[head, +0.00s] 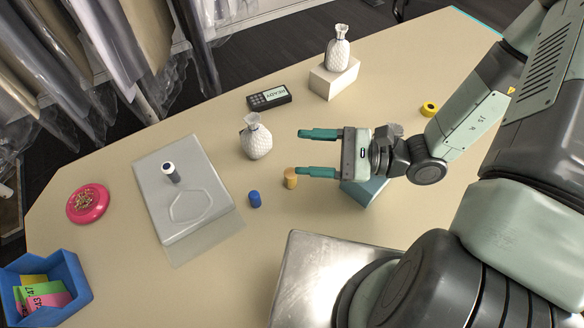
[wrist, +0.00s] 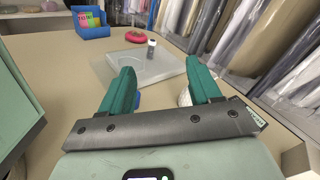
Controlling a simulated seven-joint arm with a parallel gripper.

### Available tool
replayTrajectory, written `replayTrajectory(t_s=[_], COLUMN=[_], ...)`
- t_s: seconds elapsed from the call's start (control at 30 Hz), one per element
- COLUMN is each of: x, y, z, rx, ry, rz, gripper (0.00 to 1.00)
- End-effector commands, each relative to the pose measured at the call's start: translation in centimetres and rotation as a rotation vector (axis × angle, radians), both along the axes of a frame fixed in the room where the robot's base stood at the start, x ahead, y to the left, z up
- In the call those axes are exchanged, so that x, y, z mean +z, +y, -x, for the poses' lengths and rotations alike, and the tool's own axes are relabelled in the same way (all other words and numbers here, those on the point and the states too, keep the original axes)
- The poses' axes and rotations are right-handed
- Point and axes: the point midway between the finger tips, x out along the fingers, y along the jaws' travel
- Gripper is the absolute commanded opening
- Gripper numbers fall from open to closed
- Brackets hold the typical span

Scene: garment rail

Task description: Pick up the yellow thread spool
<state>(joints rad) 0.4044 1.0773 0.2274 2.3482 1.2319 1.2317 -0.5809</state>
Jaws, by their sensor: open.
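I cannot make out the yellow spool in that view.
A blue spool (head: 254,199) stands left of the yellow one. A white vase (head: 256,140) is behind it. A blue-grey box (head: 365,192) lies under my gripper.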

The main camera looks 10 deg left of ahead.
Motion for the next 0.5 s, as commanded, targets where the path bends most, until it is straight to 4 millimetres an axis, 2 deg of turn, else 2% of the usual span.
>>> replayTrajectory(t_s=[0.03, 0.2, 0.4, 0.5], x=[-1.3, -5.3, -10.6, -12.6], y=[0.4, 1.4, 1.0, 0.8], z=[0.0, -0.3, -0.5, -0.2], rx=[-0.064, -0.284, -0.544, -0.631], ry=[0.065, 0.230, 0.335, 0.365], rz=[-0.043, -0.146, -0.172, -0.162], gripper=[0.63, 0.63, 0.63, 0.63])
